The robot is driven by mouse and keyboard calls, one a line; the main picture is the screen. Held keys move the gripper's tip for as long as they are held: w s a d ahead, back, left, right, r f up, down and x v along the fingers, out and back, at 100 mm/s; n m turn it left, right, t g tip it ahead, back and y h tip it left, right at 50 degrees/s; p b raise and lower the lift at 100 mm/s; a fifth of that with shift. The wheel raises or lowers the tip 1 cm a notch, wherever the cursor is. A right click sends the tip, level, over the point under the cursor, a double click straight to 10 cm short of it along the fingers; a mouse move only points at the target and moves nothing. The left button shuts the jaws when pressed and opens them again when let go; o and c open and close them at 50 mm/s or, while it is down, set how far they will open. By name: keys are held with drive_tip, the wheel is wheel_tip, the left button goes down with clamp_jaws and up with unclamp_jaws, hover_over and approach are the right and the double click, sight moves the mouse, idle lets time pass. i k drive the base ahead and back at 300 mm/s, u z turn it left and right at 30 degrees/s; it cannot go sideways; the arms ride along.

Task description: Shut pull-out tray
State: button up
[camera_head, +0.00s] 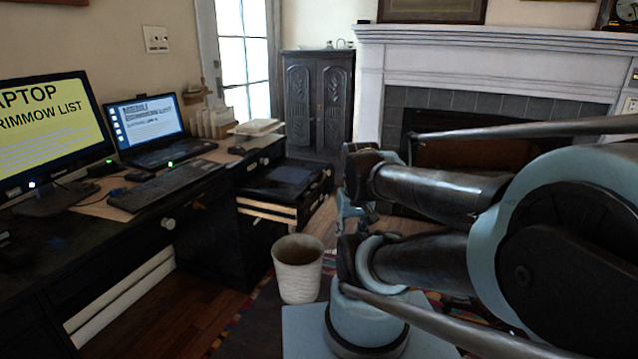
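A dark pull-out tray (283,182) stands out from the right side of the black desk (190,235), with pale edges along its front. It appears to be extended toward the room. My arm fills the right of the head view. Part of my gripper (350,210) seems to show as small blue-grey pieces just right of the tray, largely hidden behind my arm links. I see no clear contact between it and the tray, and its fingers are too small and covered to read.
A white ribbed bin (298,270) stands on the floor below the tray. On the desk are a monitor (45,130), a laptop (147,128) and a keyboard (165,186). A dark cabinet (318,105) and a white fireplace (450,65) stand behind.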

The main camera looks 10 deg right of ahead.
sight(284, 178)
drive_tip(key=z, duration=0.05)
drive_tip(key=i, duration=1)
drive_tip(key=u, duration=0.05)
